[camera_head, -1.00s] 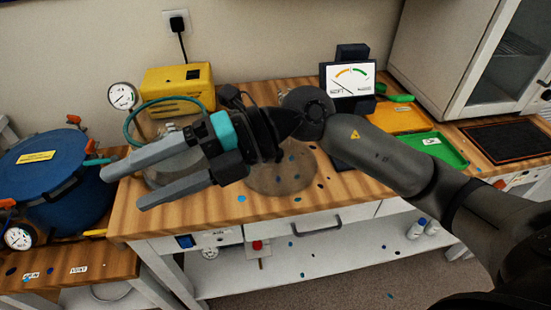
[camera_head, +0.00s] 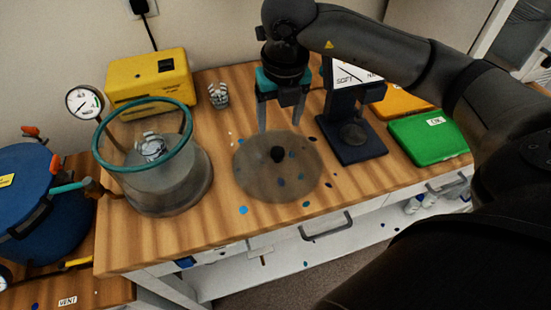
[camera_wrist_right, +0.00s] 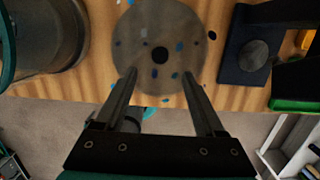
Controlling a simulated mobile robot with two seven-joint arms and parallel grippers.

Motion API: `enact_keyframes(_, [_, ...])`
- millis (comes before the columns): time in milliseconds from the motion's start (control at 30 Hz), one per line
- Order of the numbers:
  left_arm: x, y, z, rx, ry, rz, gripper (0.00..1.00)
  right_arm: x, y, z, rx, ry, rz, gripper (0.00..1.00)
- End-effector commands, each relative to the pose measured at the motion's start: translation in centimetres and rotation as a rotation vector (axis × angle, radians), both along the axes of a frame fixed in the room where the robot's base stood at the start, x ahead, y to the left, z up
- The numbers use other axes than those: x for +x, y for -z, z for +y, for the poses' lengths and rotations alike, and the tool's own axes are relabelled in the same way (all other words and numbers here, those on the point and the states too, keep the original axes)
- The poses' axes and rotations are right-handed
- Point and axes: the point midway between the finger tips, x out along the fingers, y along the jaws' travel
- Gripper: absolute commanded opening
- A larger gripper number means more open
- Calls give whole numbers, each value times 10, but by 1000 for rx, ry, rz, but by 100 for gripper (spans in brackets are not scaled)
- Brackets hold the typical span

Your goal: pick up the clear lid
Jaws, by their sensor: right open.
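The clear lid (camera_head: 247,180) is a smoky see-through disc with a black knob (camera_head: 278,155) at its middle. It lies flat on the wooden bench, right of the glass chamber. It also shows in the right wrist view (camera_wrist_right: 185,30), its knob (camera_wrist_right: 159,55) just beyond the fingertips. My right gripper (camera_head: 281,130) points down above the far part of the lid, fingers apart and empty. In the right wrist view its fingers (camera_wrist_right: 160,75) lie to either side of the knob's line. I cannot tell the exact height above the lid. My left gripper is not in view.
The glass chamber (camera_head: 165,190) with a teal rim stands left of the lid, a small striped cup inside. A yellow box (camera_head: 150,80), a dark gauge stand (camera_head: 352,145) and a green tray (camera_head: 430,140) surround the space. A blue pot (camera_head: 45,205) stands far left.

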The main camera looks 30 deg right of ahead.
Motion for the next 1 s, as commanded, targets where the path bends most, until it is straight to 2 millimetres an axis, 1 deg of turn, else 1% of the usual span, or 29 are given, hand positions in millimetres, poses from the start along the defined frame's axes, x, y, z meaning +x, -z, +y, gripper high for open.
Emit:
enact_keyframes(33, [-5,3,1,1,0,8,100,0,14,0,0,0,5,71])
enact_keyframes(100, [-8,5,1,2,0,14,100,3,28,-1,1,-1,5,71])
enact_keyframes(200, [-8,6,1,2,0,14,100,5,44,-1,2,-1,3,71])
enact_keyframes(300, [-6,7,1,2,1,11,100,7,53,-1,2,-2,1,71])
enact_keyframes(467, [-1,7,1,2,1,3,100,8,63,-1,3,-3,1,71])
enact_keyframes(700, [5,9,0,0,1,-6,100,8,98,-3,3,-2,2,71])
enact_keyframes(800, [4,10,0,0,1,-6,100,9,107,-3,4,-4,1,71])
enact_keyframes(1000, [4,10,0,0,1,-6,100,10,110,-4,3,-4,-1,71])
